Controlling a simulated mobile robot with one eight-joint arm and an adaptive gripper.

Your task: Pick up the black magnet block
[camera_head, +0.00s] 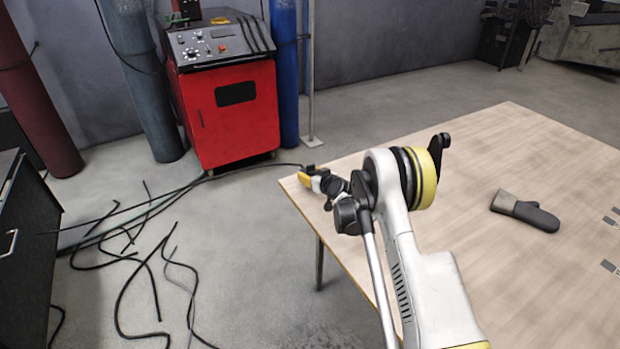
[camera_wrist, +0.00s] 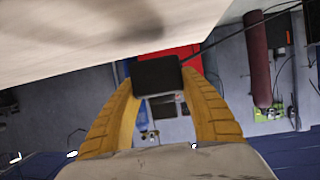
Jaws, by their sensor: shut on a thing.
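The black magnet block (camera_wrist: 157,75) is a dark, rounded rectangular block between the tips of my gripper's two yellow fingers in the wrist view. My gripper (camera_wrist: 158,88) is shut on it. In the head view my gripper (camera_head: 305,178) is small and far off, at the left corner of the wooden table (camera_head: 520,150). A small dark shape at its tip there appears to be the block. I cannot tell the exact gap between the block and the table.
A red welding machine (camera_head: 237,110) stands behind, beside gas cylinders. Loose black cables (camera_head: 150,265) cover the floor at left.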

